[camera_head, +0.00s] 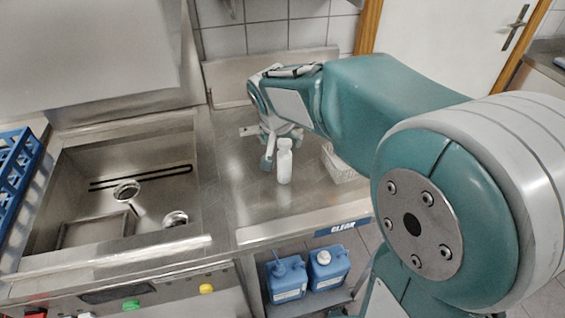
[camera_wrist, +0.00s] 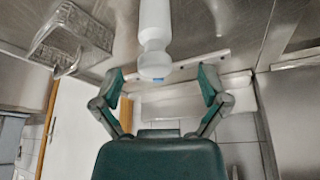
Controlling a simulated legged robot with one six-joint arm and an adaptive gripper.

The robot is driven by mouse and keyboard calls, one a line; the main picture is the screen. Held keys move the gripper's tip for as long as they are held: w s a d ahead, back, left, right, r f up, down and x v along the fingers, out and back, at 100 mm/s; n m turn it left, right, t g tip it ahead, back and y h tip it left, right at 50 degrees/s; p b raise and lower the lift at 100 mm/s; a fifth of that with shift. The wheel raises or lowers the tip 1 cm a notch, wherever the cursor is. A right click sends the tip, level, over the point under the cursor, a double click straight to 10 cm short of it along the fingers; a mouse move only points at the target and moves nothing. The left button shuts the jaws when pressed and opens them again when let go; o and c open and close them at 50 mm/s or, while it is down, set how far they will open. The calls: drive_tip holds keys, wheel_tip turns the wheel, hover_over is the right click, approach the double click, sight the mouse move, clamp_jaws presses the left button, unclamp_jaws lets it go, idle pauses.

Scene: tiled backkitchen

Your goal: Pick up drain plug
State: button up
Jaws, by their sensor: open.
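My gripper (camera_head: 268,148) hangs over the steel counter in the head view, with its fingers spread. In the wrist view my gripper (camera_wrist: 161,76) is open, one finger to each side of the middle. A white bottle-shaped thing (camera_head: 285,163) stands upright on the counter beside the fingers. In the wrist view the white bottle (camera_wrist: 154,35) comes down from the top edge, its rounded end lined up with the gap; nothing is gripped. I cannot tell for sure which thing is the drain plug. A round metal fitting (camera_head: 175,218) sits in the sink basin.
A wire basket (camera_head: 341,166) stands right of the bottle, partly hidden by my arm. The sink basin (camera_head: 75,170) lies left, with a blue rack (camera_head: 15,170) beyond it. Two blue canisters (camera_head: 327,268) stand below the counter. The counter left of the bottle is clear.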

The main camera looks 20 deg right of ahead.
sight(285, 153)
drive_tip(key=x, duration=0.6)
drive_tip(key=shift+d+f, duration=0.2)
drive_tip(key=shift+d, duration=0.1)
drive_tip(key=shift+w+f, duration=0.15)
drive_tip(key=shift+f, duration=0.15)
drive_tip(key=shift+a, duration=0.1)
drive_tip(key=shift+c, duration=0.4)
drive_tip(key=c, duration=1.2)
